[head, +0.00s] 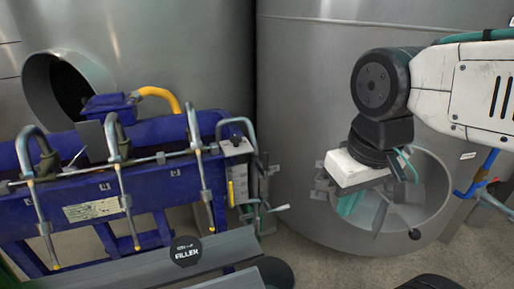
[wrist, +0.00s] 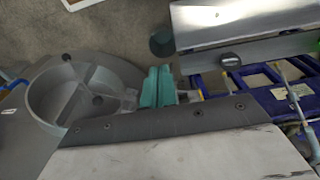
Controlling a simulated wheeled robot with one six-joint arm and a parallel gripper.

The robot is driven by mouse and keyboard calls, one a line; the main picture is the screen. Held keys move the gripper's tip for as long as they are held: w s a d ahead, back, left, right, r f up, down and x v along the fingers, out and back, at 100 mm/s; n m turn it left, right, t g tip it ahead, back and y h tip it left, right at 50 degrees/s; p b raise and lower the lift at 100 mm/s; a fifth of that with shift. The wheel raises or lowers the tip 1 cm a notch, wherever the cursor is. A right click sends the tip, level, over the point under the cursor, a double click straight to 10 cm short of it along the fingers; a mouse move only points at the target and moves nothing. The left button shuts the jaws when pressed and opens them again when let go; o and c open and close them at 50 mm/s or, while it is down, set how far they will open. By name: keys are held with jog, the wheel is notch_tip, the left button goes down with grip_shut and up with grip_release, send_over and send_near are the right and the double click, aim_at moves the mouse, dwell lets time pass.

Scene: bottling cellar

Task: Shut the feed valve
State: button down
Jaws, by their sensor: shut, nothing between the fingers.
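My gripper (head: 349,204) hangs in front of the right tank, its teal fingers pointing down. In the wrist view, the fingers (wrist: 157,86) are together with nothing between them. A small pale lever (head: 280,208) sticks out to the right from thin pipework at the right end of the blue filler (head: 150,190). It may be the feed valve, but no label on it can be read. My gripper is to the right of this lever and apart from it in the picture. In the wrist view, the filler (wrist: 270,92) is at the right; I cannot make out the lever there.
The right tank (head: 310,110) has a round, collared opening (head: 440,205) behind my gripper, also at the wrist view's left (wrist: 40,100). A dark bin (head: 275,272) stands nearby. Some floor (head: 320,255) is clear.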

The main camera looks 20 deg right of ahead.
jog(key=shift+w, duration=0.3)
jog(key=w+t+h, duration=0.1)
jog(key=w+h, duration=0.3)
jog(key=w, duration=1)
jog(key=w+a+f+n+t, duration=0.1)
jog(key=w+a+f+t, duration=0.2)
jog(key=w+a, duration=0.8)
jog(key=shift+w+a+f+h, duration=0.25)
jog(key=shift+w+f+h, duration=0.15)
jog(key=shift+w+f, duration=0.5)
jog(key=shift+w+r, duration=0.2)
jog(key=w+d+f, duration=0.5)
jog(key=d+f, duration=0.3)
jog(key=shift+w, duration=0.2)
